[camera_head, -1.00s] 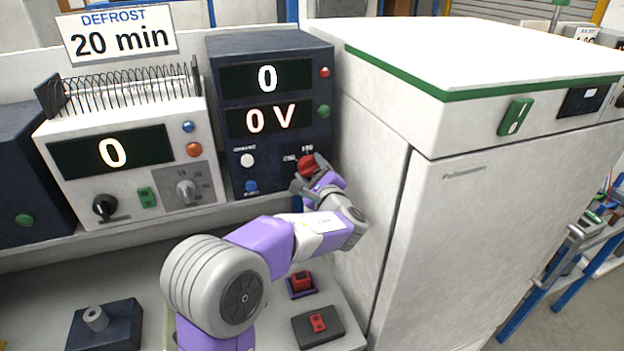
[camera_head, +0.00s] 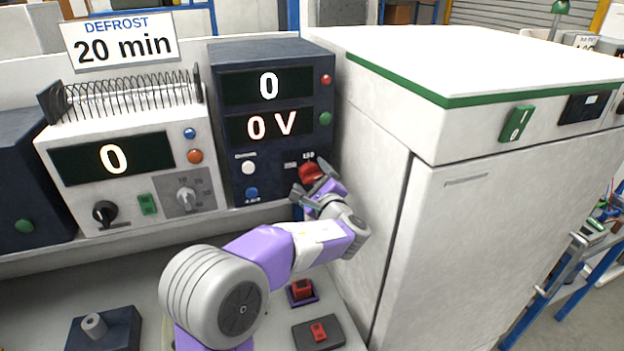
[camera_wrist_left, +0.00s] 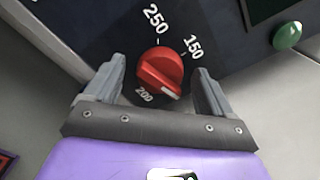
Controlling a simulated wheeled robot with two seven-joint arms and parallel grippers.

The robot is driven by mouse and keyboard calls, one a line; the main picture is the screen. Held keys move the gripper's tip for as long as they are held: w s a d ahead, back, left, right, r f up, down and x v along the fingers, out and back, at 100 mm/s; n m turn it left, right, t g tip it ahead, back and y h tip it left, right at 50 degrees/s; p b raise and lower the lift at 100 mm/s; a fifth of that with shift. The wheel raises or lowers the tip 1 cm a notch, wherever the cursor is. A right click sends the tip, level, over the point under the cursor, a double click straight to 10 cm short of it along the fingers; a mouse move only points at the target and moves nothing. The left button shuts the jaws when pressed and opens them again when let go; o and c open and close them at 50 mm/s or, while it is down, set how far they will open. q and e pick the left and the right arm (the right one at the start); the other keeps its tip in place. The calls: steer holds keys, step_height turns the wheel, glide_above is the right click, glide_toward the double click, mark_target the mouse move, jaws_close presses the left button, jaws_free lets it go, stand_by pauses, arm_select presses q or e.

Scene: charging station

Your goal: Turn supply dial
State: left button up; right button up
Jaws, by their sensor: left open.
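The supply dial is a red knob (camera_head: 312,172) at the lower right of the dark blue power supply (camera_head: 228,146), whose displays read 0 and 0 V. In the left wrist view the red knob (camera_wrist_left: 160,72) sits among the marks 250, 150 and 200. Its pale pointer lies at the lower right, between 200 and 150. My left gripper (camera_head: 314,188) is just in front of the knob. In the wrist view its open fingers (camera_wrist_left: 160,88) stand on both sides of the knob, with gaps visible. My right gripper is not seen.
A white cabinet (camera_head: 480,220) stands close on the right of the supply. A white unit (camera_head: 125,160) with a coil on top stands to the left. Red switches (camera_head: 318,331) and a dark block (camera_head: 104,328) lie on the bench below.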

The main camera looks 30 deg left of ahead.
arm_select(q)
steer(key=v, duration=0.7)
steer(key=shift+s+d, duration=0.15)
steer(key=shift+s, duration=0.05)
steer(key=w+a+m+p, duration=0.2)
steer(key=p, duration=0.3)
steer(key=w+a+m+p, duration=0.1)
steer(key=m+p, duration=0.1)
steer(key=p, duration=0.4)
steer(key=w+a+f+m+p, duration=0.1)
steer(key=w+a+p, duration=0.1)
steer(key=p, duration=0.4)
steer(key=shift+w+a+m, duration=0.3)
steer(key=shift+a+m, duration=0.05)
steer(key=shift+m, duration=0.05)
